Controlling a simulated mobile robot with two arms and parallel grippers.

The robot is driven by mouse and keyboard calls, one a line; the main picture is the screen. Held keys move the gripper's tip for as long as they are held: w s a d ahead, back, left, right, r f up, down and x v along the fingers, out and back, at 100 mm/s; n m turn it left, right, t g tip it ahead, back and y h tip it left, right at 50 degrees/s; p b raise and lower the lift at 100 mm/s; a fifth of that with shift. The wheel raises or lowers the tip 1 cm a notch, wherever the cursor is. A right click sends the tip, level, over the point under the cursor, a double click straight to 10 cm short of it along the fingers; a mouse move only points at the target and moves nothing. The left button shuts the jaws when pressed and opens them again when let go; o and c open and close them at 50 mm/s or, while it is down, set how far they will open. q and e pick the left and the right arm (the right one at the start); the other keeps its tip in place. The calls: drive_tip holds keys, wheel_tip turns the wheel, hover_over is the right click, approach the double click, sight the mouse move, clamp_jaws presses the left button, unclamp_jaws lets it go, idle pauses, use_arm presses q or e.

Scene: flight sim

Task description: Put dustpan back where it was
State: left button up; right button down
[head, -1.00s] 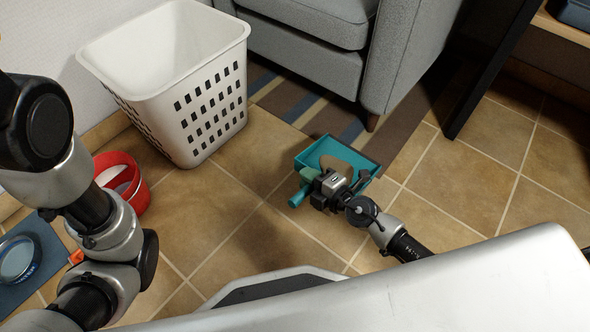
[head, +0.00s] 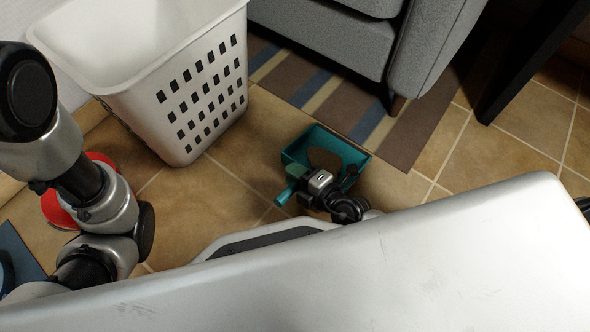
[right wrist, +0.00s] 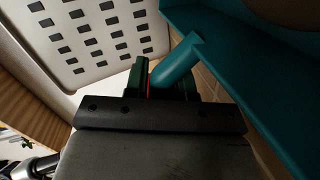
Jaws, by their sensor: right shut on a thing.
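The teal dustpan (head: 340,148) shows right of centre in the head view, in front of the striped rug. My right gripper (head: 302,186) is shut on its handle (head: 286,194), which sticks out toward the lower left. In the right wrist view the dustpan (right wrist: 240,60) fills the right side, and its handle (right wrist: 178,62) runs into the jaws of the right gripper (right wrist: 160,82). Something brown shows inside the pan; I cannot tell what it is. My left arm comes in at the left, but its gripper is out of view.
A white laundry basket (head: 170,85) stands left of the dustpan. A red round container (head: 62,205) is partly hidden behind my left arm. A grey armchair (head: 440,45) stands on the striped rug (head: 345,105) at the back. A dark table leg (head: 515,75) is at right. Tiled floor (head: 215,205) lies between.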

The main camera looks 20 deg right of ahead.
drive_tip(key=c, duration=0.9)
unclamp_jaws()
